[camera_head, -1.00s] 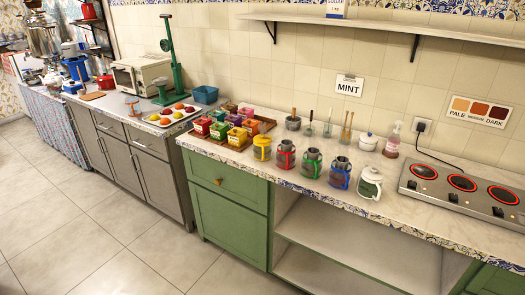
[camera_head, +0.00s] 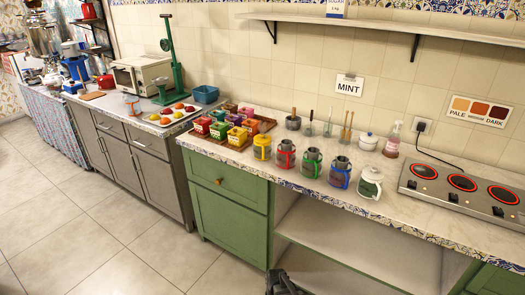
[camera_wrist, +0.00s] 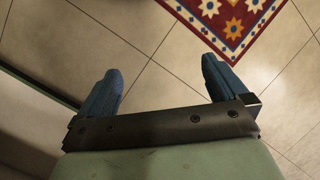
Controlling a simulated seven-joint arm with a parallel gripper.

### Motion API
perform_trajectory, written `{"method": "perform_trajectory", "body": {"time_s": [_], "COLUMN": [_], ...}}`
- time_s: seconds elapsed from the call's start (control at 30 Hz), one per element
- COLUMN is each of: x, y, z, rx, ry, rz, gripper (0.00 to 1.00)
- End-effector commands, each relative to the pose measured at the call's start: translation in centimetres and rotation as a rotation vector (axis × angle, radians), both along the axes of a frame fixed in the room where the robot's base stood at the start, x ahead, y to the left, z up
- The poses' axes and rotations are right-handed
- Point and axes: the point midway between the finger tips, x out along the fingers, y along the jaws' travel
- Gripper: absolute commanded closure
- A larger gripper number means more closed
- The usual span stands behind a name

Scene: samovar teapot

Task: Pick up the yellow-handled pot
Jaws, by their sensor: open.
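The yellow-handled pot (camera_head: 262,147) stands upright on the green cabinet's counter in the head view, leftmost in a row of pots near the front edge. To its right stand the red-handled pot (camera_head: 285,154), the green-handled pot (camera_head: 311,163) and the blue-handled pot (camera_head: 340,172). My gripper (camera_wrist: 162,75) is open and empty in the wrist view, with floor tiles beyond its blue fingers. A dark part of my arm shows at the bottom edge of the head view, below and in front of the counter. No pot shows in the wrist view.
A white lidded jug (camera_head: 369,183) ends the pot row on the right. A wooden tray (camera_head: 263,126) of colored boxes lies behind and left of the yellow-handled pot. A hob (camera_head: 462,190) is farther right. A patterned rug (camera_wrist: 232,22) lies on the floor.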

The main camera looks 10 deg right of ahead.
Motion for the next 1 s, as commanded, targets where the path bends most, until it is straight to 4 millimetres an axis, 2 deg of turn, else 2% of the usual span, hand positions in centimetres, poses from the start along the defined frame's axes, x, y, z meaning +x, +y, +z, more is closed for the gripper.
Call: {"method": "perform_trajectory", "body": {"time_s": [0.03, 0.1, 0.27, 0.47, 0.77, 1.0], "x": [2.4, 5.0, 10.8, 17.8, 27.6, 34.4], "y": [0.1, 0.3, 0.6, 1.0, 1.4, 1.7], "z": [0.6, 1.7, 4.7, 9.3, 17.9, 26.3], "rx": [0.01, 0.025, 0.059, 0.1, 0.157, 0.198], "ry": [-0.028, -0.063, -0.14, -0.239, -0.392, -0.515], "rz": [0.002, 0.005, 0.015, 0.032, 0.065, 0.101], "gripper": [0.0, 0.0, 0.0, 0.0, 0.0, 0.0]}}
